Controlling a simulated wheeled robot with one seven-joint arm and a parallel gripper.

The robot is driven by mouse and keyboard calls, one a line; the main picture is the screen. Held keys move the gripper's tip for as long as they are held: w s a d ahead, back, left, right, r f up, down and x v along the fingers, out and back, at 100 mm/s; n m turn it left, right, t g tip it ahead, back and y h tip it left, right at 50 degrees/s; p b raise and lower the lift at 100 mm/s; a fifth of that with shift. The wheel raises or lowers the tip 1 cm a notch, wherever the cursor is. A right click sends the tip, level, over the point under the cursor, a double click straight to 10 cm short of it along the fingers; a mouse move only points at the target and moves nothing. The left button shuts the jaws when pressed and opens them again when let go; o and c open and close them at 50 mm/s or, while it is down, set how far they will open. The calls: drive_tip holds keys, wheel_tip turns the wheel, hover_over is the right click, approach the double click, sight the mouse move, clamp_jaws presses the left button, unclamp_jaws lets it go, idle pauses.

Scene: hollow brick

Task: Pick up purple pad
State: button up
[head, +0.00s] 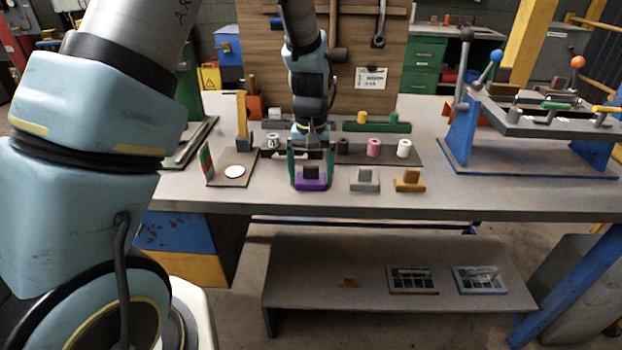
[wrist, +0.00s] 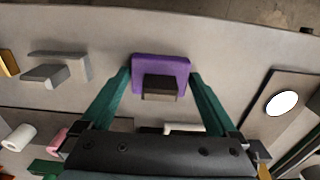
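The purple pad (head: 311,184) lies near the front edge of the workbench, with a dark block-shaped grip on top. It also shows in the wrist view (wrist: 161,65), at top centre with its dark grip facing me. My gripper (head: 310,172) is above and around it, pointing down, with one green finger on each side. In the wrist view my gripper (wrist: 161,76) has its fingers spread wide, with the tips close to the pad's left and right edges. I cannot tell whether the tips touch the pad. The pad appears to rest on the bench.
To the pad's right are a grey pad (head: 364,182) and an orange pad (head: 408,182). A blue-framed fixture (head: 530,160) stands at right.

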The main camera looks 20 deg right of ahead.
sight(311, 165)
drive_tip(key=c, duration=1.1)
wheel_tip(311, 165, up, 10)
drive_tip(key=shift+r+b, duration=0.1)
drive_tip(key=shift+b, duration=0.85)
drive_tip(key=o, duration=1)
drive_tip(key=c, duration=0.7)
